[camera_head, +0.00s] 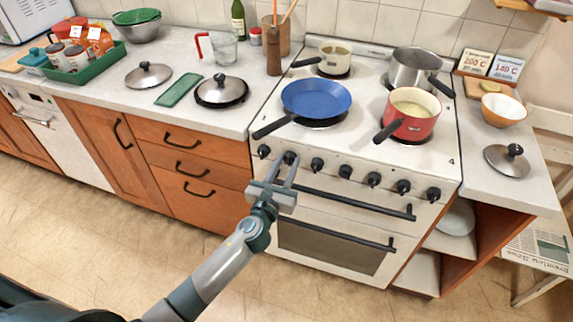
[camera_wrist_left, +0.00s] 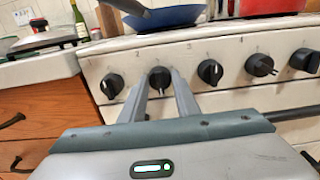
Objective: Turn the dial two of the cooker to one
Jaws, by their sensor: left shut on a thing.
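The white cooker (camera_head: 300,225) has a row of black dials along its front panel. The second dial from the left (camera_head: 290,158), right of a small printed 2 in the left wrist view, is dial two; it also shows there between my fingers (camera_wrist_left: 160,82). My left gripper (camera_head: 285,161) reaches up to the panel from below and is shut on this dial, one finger on each side. The fingers hide part of the dial, and its exact setting is hard to read. My right gripper is not in view.
The leftmost dial (camera_wrist_left: 112,86) and the third dial (camera_wrist_left: 210,72) sit close on either side of my fingers. The oven handle (camera_head: 350,203) runs below. A blue pan (camera_head: 316,97) stands above, its handle jutting over the front edge. A red pot (camera_head: 412,118) stands further right.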

